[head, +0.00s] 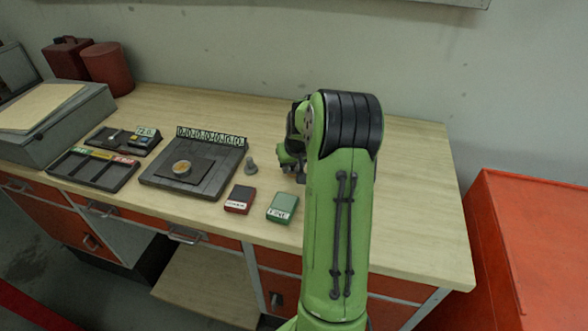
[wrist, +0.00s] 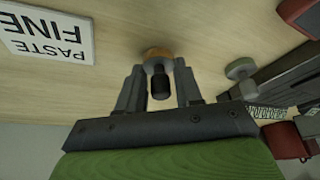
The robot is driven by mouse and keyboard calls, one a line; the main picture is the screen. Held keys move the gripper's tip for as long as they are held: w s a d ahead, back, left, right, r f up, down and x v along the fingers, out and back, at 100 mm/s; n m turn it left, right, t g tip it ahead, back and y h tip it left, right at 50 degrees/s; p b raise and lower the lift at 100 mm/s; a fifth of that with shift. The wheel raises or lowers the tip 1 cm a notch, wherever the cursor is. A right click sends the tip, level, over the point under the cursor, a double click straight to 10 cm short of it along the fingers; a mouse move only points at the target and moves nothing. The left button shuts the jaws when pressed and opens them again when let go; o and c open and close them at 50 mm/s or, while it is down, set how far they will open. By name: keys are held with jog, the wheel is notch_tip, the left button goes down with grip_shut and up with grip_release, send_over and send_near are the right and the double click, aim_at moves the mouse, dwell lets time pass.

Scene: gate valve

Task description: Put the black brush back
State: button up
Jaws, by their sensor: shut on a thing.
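My gripper (wrist: 159,76) is shut on the black brush (wrist: 160,86), with one finger on either side. The brush has a dark, short handle, and a tan round end (wrist: 158,54) shows beyond the fingertips. I cannot tell whether that end touches the bench. In the head view my gripper (head: 290,160) is mostly hidden behind my green arm, over the bench right of the grey block, and the brush is hidden. A small grey knobbed piece (head: 250,166) stands to its left; a similar round piece (wrist: 240,68) shows in the wrist view.
On the bench (head: 410,200) lie a dark grey block (head: 160,184) with a numbered rack, a slotted tray (head: 118,178) with coloured labels, a small display device (head: 140,137), a red box (head: 240,199) and a green box (head: 282,208). The bench's right side is clear.

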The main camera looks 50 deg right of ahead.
jog(key=shift+w+f, duration=0.1)
jog(key=shift+f, duration=0.15)
jog(key=shift+f, duration=0.1)
jog(key=o, duration=0.9)
jog(key=shift+f, duration=0.1)
jog(key=shift+o, duration=0.2)
